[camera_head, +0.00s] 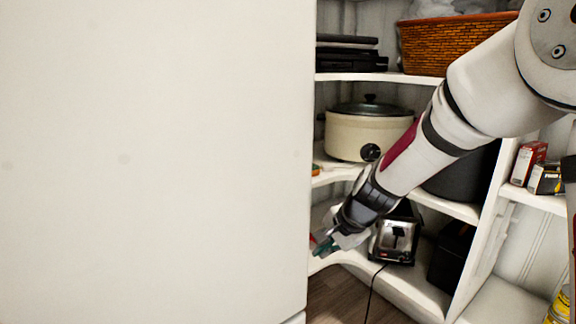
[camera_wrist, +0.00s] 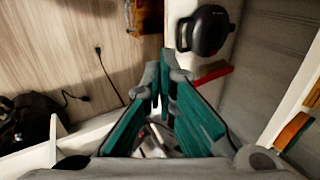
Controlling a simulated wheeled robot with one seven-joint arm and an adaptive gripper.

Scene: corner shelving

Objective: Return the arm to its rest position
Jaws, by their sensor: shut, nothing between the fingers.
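My arm reaches down from the upper right of the head view, in front of the corner shelving. My gripper (camera_head: 322,244) is at its lower end, beside the lower shelf and left of a chrome toaster (camera_head: 395,238). In the wrist view my gripper (camera_wrist: 160,82) shows its teal-lined fingers drawn together at the tips. It is shut with nothing held between the fingers. Part of the shelving is hidden behind my arm.
A large white panel (camera_head: 150,160) fills the left side. A cream slow cooker (camera_head: 345,137) stands on the middle shelf, a wicker basket (camera_head: 450,42) above. Small boxes (camera_head: 528,162) sit at right. The wooden floor (camera_wrist: 75,45) is open, with a cord (camera_wrist: 107,78) on it.

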